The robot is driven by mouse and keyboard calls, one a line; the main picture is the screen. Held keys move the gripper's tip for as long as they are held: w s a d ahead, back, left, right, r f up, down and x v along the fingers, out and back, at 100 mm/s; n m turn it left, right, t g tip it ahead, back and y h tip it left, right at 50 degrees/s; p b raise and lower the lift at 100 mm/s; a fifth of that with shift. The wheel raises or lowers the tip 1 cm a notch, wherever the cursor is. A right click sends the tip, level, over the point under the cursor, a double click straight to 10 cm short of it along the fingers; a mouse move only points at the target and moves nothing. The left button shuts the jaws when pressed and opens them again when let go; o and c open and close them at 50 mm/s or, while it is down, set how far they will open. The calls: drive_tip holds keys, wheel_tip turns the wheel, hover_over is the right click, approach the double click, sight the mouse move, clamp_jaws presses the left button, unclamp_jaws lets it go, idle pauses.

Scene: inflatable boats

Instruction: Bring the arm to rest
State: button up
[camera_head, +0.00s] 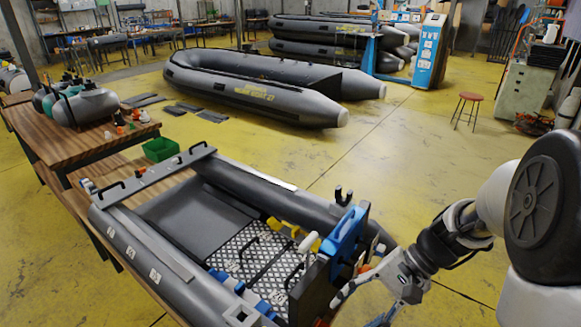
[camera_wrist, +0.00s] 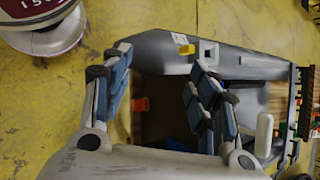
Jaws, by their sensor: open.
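My gripper (camera_head: 357,311) is at the lower right of the head view, beside the transom end of a grey inflatable boat (camera_head: 160,243). In the wrist view my gripper (camera_wrist: 159,62) shows its two blue-padded fingers spread apart, with nothing held between them. The boat (camera_wrist: 240,62) also shows there, behind and beyond the fingers. My arm reaches in from the right edge of the head view.
The boat lies on a wooden workbench (camera_head: 52,172) with a green bin (camera_head: 160,149). A blue part (camera_head: 344,232) sits on the transom near my gripper. Another grey boat (camera_head: 265,88) lies on the yellow floor behind. A red stool (camera_head: 468,98) stands back right.

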drive_tip(key=s+d+r+n+t+h, duration=0.1)
drive_tip(key=s+r+n+t+h, duration=0.5)
drive_tip(key=s+r, duration=0.5)
drive_tip(key=shift+s+r+n+t+h, duration=0.35)
drive_tip(key=shift+s+n+h, duration=0.35)
drive_tip(key=shift+n+h, duration=0.35)
